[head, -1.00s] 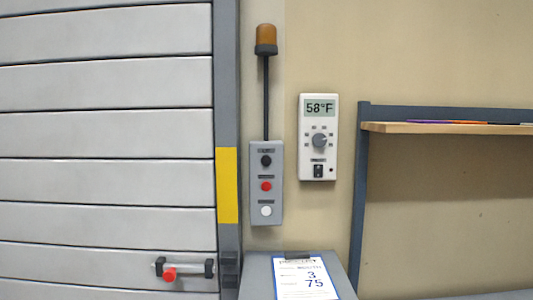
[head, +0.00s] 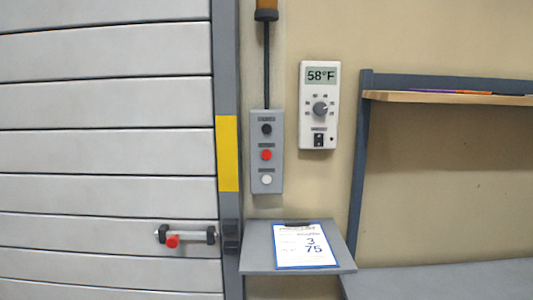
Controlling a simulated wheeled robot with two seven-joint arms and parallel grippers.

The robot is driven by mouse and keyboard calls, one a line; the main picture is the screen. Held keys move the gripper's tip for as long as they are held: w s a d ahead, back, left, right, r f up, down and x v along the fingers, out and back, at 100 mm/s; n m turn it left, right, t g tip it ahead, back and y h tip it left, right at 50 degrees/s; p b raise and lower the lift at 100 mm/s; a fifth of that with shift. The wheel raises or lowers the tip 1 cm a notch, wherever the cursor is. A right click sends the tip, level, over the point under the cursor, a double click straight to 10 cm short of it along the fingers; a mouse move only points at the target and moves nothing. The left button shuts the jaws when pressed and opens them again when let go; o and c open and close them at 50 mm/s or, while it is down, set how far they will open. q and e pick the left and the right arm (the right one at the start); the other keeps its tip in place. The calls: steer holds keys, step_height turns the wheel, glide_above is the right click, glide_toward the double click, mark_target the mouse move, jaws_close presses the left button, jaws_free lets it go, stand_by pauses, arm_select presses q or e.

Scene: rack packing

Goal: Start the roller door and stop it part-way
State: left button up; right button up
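The grey slatted roller door (head: 105,150) fills the left of the head view, and its slats reach the bottom of the picture. A bar handle or bolt with a red knob (head: 172,241) sits low on it. A grey control box (head: 267,180) on the wall beside the door has a black button (head: 267,129), a red button (head: 267,155) and a white button (head: 267,180). An amber beacon (head: 266,14), cut by the top edge, stands on a dark pole above the box. Neither gripper is in view.
A clipboard (head: 304,245) showing 3 and 75 lies on a small grey shelf (head: 258,262) below the box. A thermostat (head: 318,127) reads 58°F. A wooden shelf (head: 450,98) and a grey surface (head: 450,282) are at right.

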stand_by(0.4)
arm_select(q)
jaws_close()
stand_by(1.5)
